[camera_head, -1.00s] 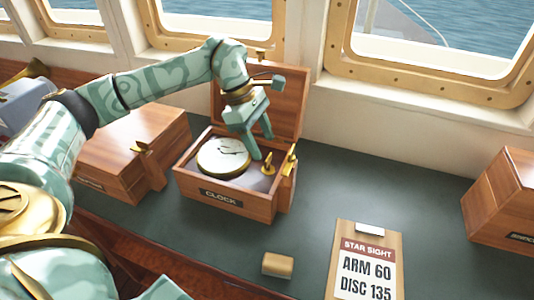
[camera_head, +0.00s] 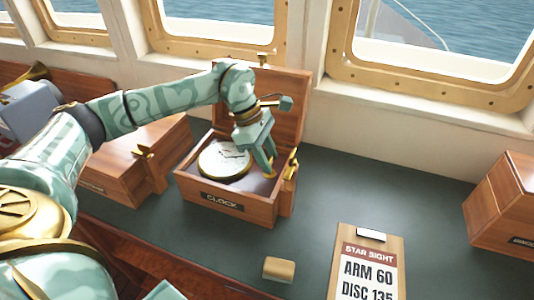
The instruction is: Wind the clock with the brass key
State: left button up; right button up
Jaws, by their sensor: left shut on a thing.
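The clock (camera_head: 222,160) is a round white dial with a brass rim, lying face up in an open wooden box (camera_head: 222,203) labelled CLOCK. The box lid (camera_head: 290,100) stands open at the back. My left gripper (camera_head: 269,168) reaches down into the box's right part, beside the clock, where the brass key stands. It is shut on the key, which its fingers mostly hide. A brass fitting (camera_head: 291,168) shows at the box's right side. My right gripper is not in view.
A closed wooden box (camera_head: 120,160) with a brass catch stands left of the clock box. A small wooden block (camera_head: 279,269) and a STAR SIGHT clipboard (camera_head: 368,265) lie in front. Another wooden box (camera_head: 505,205) is at right. The green counter (camera_head: 390,185) between is clear.

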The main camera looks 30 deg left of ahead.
pick_arm(q)
jog(key=shift+r+n, duration=0.1)
jog(key=shift+n, duration=0.3)
jog(key=o, duration=1)
jog(key=p+v, duration=0.2)
jog(key=v, duration=1.4)
jog(key=shift+s+a+p, duration=0.15)
jog(key=shift+s+p, duration=0.05)
jog(key=shift+p, duration=0.2)
